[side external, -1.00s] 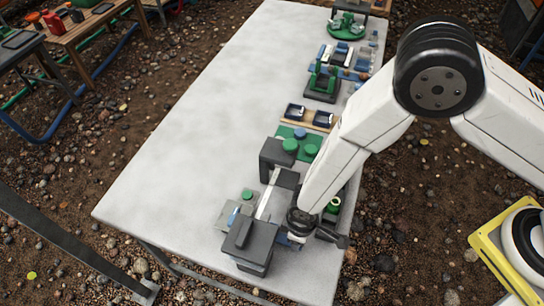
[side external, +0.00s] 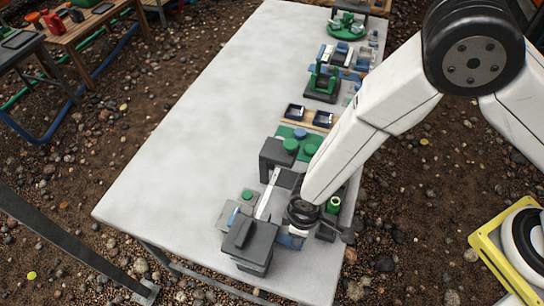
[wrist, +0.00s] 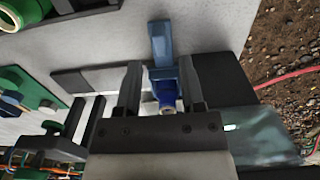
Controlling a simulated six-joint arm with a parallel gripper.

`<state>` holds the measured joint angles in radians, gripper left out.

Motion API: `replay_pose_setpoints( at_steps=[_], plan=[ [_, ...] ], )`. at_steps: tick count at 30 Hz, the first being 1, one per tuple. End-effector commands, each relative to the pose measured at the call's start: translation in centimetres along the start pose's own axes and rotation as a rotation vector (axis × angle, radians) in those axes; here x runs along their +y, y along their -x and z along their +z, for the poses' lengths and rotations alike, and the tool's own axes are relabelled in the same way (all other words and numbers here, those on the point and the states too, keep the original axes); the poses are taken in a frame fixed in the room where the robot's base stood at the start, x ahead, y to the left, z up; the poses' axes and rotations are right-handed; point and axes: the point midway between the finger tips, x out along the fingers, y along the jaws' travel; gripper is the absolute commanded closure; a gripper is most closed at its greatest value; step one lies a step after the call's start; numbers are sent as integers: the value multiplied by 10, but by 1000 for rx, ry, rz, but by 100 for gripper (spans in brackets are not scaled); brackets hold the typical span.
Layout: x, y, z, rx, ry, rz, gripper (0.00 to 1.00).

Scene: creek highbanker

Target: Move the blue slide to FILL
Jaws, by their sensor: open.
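In the wrist view, a blue piece (wrist: 162,44) lies between and just beyond my gripper's fingertips, with a darker blue part (wrist: 168,96) lower between the fingers. It looks like the slide, but no FILL marking is readable. My gripper (wrist: 159,68) is open, one finger on each side of the blue, with no clear grip on it. In the side view, a blue and white part (side external: 291,239) shows below my dark wrist, beside a dark grey block (side external: 250,240). My wrist hides the fingertips there.
A grey box with a green knob (side external: 246,195) and a small blue part (side external: 233,216) stands left of my wrist. A green ring-topped piece (side external: 333,204) stands close on the right. More fixtures line the table's right side; its left part (side external: 180,130) is bare.

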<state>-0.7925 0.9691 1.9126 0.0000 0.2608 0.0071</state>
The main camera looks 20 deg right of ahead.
Motion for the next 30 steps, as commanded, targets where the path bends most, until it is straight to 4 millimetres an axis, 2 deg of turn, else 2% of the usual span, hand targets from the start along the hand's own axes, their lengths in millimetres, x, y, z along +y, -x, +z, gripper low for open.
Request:
replay_pose_setpoints(
  at_steps=[12, 25, 30],
  plan=[
    [0, 29, 0, 2, 0, 0, 50],
    [0, 32, 0, 1, -1, 0, 50],
    [9, 40, 1, 8, -24, 0, 50]
  ],
)
